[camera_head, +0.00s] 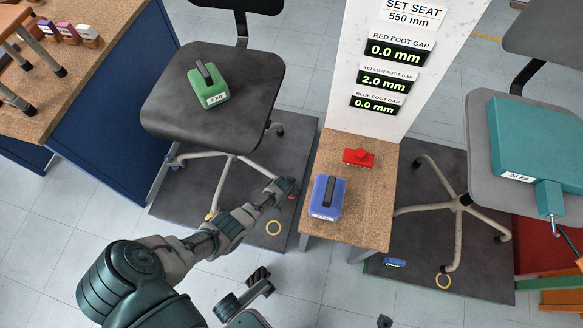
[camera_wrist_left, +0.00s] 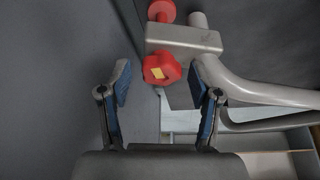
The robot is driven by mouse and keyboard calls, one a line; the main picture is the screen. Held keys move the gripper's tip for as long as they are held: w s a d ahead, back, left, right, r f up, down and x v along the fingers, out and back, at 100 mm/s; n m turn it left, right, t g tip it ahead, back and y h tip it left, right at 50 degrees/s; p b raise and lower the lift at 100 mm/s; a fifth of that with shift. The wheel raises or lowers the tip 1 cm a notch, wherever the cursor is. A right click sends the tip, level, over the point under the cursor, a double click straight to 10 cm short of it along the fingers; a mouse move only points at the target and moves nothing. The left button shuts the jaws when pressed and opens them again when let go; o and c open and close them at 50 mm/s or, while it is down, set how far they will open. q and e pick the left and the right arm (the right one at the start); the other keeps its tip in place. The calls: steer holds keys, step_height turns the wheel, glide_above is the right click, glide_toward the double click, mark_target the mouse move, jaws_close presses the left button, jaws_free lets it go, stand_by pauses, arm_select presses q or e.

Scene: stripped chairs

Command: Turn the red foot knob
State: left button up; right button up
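The red foot knob (camera_wrist_left: 162,69) is a lobed red knob with a small yellow mark, on one side of a grey bracket (camera_wrist_left: 184,39) on the chair leg. A second red round part (camera_wrist_left: 161,11) shows on the bracket's other side. My left gripper (camera_wrist_left: 160,92) is open, its blue-padded fingers apart, with the knob ahead between and beyond the tips, not gripped. In the head view my left gripper (camera_head: 284,187) is low by the left chair's (camera_head: 215,95) base, beside a tiny visible bit of red. Dark jointed parts, possibly my right gripper, show at the bottom edge; their state is unclear.
The sign's displays (camera_head: 384,78) read red 0.0, yellow 2.0 and blue 0.0 mm. A small wooden table (camera_head: 375,215) with a blue weight (camera_head: 327,197) and a red object (camera_head: 359,157) stands right of my gripper. A green weight (camera_head: 208,87) sits on the chair.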

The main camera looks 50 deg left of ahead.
arm_select(q)
steer(key=v, duration=1.2)
steer(key=shift+f, duration=0.1)
stand_by(0.5)
